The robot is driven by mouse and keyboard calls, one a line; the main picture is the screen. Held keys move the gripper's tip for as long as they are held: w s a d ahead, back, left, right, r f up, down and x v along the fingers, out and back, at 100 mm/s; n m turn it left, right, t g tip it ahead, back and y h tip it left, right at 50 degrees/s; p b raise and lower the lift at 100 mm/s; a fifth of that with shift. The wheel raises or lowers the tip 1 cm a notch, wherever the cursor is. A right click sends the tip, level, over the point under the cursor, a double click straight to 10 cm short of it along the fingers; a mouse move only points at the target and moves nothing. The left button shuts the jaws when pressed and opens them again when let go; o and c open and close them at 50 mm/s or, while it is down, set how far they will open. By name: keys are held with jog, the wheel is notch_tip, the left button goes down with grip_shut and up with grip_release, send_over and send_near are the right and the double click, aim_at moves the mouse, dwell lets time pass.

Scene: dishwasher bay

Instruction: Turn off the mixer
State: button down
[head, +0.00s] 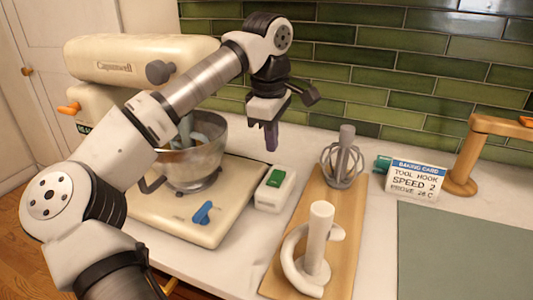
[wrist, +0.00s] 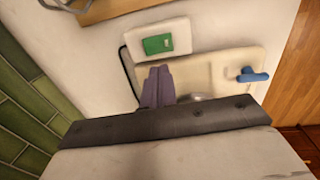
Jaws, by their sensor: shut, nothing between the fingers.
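The cream mixer (head: 140,60) stands at the left in the head view, its metal bowl (head: 205,160) partly hidden by my arm. A blue lever (head: 202,212) sits on its base plate (head: 180,232); the lever also shows in the wrist view (wrist: 252,75). A small white box (head: 268,200) with a green rocker switch (head: 276,177) stands beside the base. The green switch shows in the wrist view (wrist: 158,44) too. My gripper (head: 271,148) is shut and empty, pointing down above and a little behind the switch box. Its purple fingers (wrist: 158,70) appear close below the box in the wrist view.
A wooden board (head: 338,200) right of the box holds a wire whisk (head: 345,165) and a white dough hook (head: 318,240). Behind stand a baking card (head: 415,180) and a wooden stand (head: 462,178). A grey-green mat (head: 465,250) lies at the right. The green tiled wall (head: 390,70) is behind.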

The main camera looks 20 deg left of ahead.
notch_tip(320, 180, up, 6)
jog(key=shift+s+d, duration=0.25)
jog(key=shift+s, duration=0.05)
jog(key=shift+a+r, duration=0.15)
